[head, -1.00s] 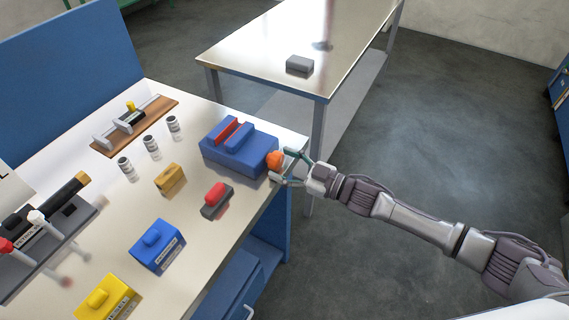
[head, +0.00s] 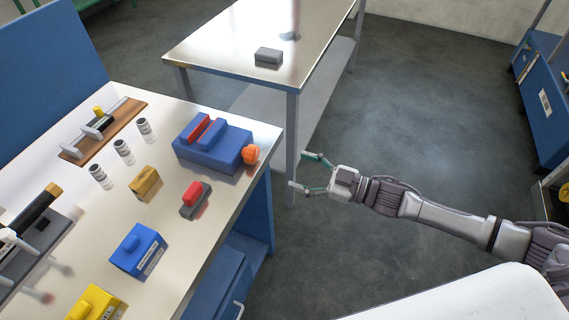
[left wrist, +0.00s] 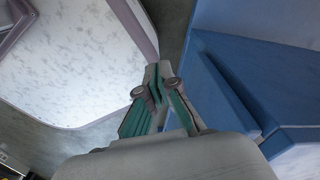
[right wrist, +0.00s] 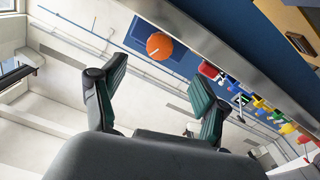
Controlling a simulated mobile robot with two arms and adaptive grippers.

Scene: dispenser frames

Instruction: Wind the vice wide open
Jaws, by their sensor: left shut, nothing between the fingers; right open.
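The blue vice (head: 212,150) sits at the right end of the workbench, with red-lined jaws and a gap between them. Its orange knob (head: 250,154) sticks out past the bench's right edge. The knob also shows in the right wrist view (right wrist: 159,46), beyond the fingers. My right gripper (head: 298,171) is open and empty, to the right of the knob and apart from it. Its fingers also show in the right wrist view (right wrist: 155,95). My left gripper shows only in the left wrist view (left wrist: 160,82), shut and empty, beside a blue panel.
The workbench (head: 205,235) also holds a red-topped block (head: 195,199), a brass block (head: 146,183), a blue box (head: 138,251), a yellow box (head: 96,303) and small jars (head: 122,150). A second table (head: 220,60) with a grey block (head: 268,56) stands behind. Floor right of the bench is clear.

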